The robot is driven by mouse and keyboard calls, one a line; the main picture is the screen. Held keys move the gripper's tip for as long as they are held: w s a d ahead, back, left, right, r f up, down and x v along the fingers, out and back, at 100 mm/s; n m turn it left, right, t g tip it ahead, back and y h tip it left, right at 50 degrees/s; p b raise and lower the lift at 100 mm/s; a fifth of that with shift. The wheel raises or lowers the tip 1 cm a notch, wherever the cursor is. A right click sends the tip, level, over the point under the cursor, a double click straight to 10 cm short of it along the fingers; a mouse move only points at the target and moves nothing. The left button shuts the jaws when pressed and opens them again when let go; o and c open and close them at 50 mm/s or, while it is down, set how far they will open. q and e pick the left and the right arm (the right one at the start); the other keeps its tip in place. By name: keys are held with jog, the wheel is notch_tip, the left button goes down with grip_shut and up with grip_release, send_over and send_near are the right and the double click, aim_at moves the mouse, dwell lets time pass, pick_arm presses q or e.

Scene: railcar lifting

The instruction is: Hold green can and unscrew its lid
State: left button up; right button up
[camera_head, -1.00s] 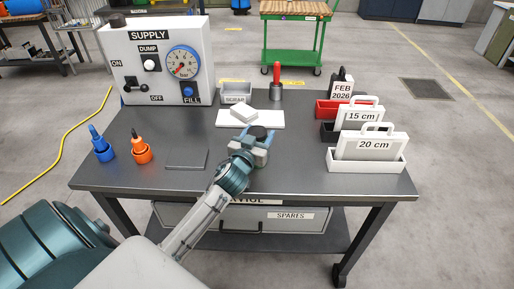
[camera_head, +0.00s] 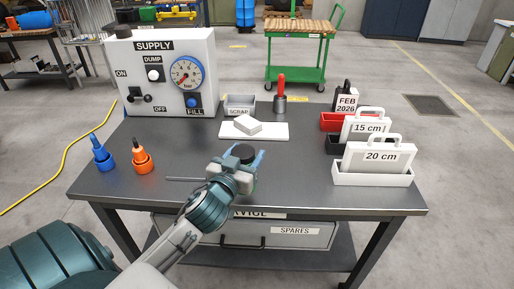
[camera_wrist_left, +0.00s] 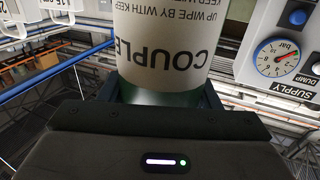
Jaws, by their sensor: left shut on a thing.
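My left gripper (camera_head: 244,170) is shut on the green can, above the front middle of the table. In the head view the can's black lid (camera_head: 244,152) shows on top, with a little green (camera_head: 254,189) below the fingers; the gripper hides most of its body. In the left wrist view the can's pale label (camera_wrist_left: 185,40) appears upside down, with "COUPLE" readable, and a green band (camera_wrist_left: 160,97) lies between the fingers. The lid is outside the wrist view. My right gripper is not in view.
The dark table (camera_head: 330,199) carries a supply box (camera_head: 133,70) at back left, blue (camera_head: 103,153) and orange (camera_head: 142,158) bottles, a white mat (camera_head: 275,131), a scrap bin (camera_head: 239,104), a red-handled tool (camera_head: 281,92), and cases in trays (camera_head: 370,178) at right.

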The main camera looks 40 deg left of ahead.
pick_arm(q)
jog(key=v, duration=0.5)
jog(key=shift+s+a+r, duration=0.1)
jog(key=shift+s+r, duration=0.15)
jog(key=shift+r, duration=0.05)
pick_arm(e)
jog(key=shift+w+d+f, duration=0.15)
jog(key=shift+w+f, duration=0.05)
pick_arm(q)
jog(key=o, duration=0.5)
jog(key=c, duration=0.7)
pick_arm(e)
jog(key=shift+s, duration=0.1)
